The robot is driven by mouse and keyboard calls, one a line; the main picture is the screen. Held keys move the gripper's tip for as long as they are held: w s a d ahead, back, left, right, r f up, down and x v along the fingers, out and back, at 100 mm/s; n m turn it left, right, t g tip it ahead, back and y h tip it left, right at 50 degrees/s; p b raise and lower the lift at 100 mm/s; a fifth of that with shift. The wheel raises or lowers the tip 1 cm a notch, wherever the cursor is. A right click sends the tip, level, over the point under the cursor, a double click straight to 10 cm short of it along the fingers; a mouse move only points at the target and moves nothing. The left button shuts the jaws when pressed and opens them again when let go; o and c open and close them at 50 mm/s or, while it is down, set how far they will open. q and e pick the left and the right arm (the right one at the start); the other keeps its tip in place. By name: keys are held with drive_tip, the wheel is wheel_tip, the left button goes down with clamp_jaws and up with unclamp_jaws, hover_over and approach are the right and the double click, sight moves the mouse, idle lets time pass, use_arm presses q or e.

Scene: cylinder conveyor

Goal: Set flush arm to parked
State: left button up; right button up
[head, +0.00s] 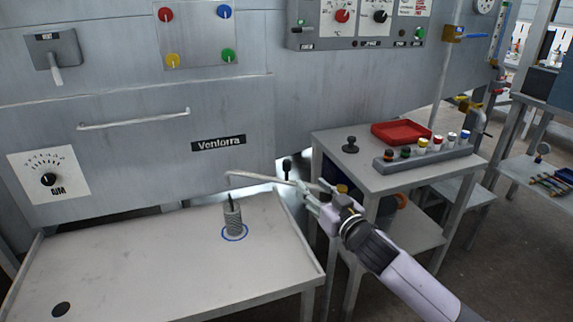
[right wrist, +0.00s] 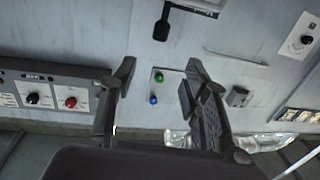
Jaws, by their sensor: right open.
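A thin grey arm (head: 258,178), which looks like the flush arm, reaches left over the bench, its bent tip above a ribbed grey cylinder (head: 233,218). A black knob (head: 287,164) stands up near its right part. A black knob on a stem also shows at the top of the right wrist view (right wrist: 161,28). My right gripper (head: 312,190) is at the right end of the grey arm; its fingers (right wrist: 157,82) are open with nothing between them. The overlap hides whether they touch the arm. My left gripper is out of view.
The cylinder stands in a blue ring on the pale bench (head: 130,265), which has a dark round hole (head: 61,309). The Venlorra machine wall (head: 130,155) is behind. A side table at right holds a red tray (head: 401,132) and a rack of capped vials (head: 425,157).

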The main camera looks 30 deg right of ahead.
sight(289, 164)
drive_tip(key=w, duration=0.4)
drive_tip(key=w+d, duration=0.1)
drive_tip(key=w, duration=0.8)
drive_tip(key=shift+w+d+b, duration=0.25)
drive_tip(key=shift+d+b, duration=0.05)
drive_tip(key=shift+b, duration=0.05)
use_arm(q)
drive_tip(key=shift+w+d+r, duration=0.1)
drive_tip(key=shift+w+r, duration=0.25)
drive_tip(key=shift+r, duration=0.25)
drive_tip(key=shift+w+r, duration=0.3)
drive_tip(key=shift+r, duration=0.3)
use_arm(e)
drive_tip(key=shift+w, duration=0.7)
clamp_jaws()
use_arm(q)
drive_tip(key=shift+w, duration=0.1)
